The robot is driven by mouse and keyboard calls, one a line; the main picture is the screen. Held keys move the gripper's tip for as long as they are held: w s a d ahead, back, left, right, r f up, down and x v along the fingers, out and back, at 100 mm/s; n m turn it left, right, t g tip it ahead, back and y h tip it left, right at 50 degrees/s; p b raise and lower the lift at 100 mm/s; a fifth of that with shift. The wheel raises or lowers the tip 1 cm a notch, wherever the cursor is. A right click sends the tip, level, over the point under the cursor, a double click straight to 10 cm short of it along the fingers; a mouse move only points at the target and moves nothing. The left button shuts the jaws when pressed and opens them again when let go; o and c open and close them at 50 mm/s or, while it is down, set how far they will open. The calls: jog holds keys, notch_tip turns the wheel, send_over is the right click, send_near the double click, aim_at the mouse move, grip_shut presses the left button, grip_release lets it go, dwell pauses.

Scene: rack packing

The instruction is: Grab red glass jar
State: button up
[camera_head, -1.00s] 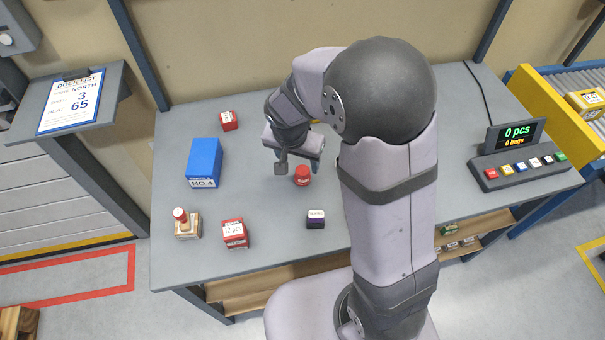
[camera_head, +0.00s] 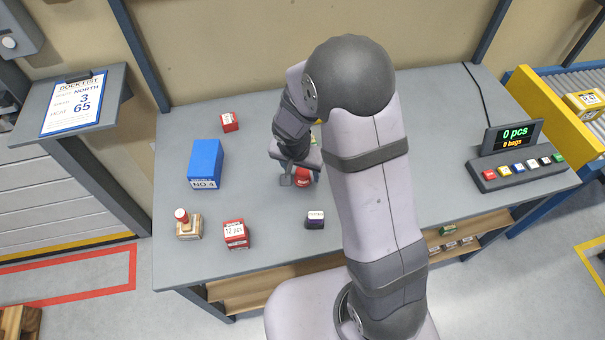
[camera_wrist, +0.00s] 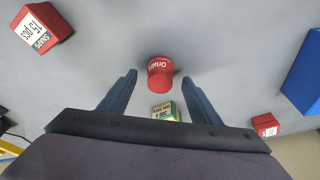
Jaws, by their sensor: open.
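The red glass jar (camera_head: 304,178) stands on the grey table, partly hidden by my gripper in the head view. In the wrist view the red jar (camera_wrist: 160,73) shows whole, with white lettering on its side. My gripper (camera_wrist: 160,80) is open, with one blue-grey finger on each side of the picture. The jar lies just beyond the fingertips, near the middle line between them. Nothing is held. In the head view my gripper (camera_head: 300,172) is right above and beside the jar.
A green and white box (camera_wrist: 165,111) sits close to the jar, between the fingers in the wrist view. A button console (camera_head: 515,168) stands at right.

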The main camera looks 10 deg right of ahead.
aim_at(302, 171)
jog(key=shift+x, duration=0.85)
jog(key=c, duration=1.2)
notch_tip(302, 171, up, 10)
jog(key=shift+r, duration=0.1)
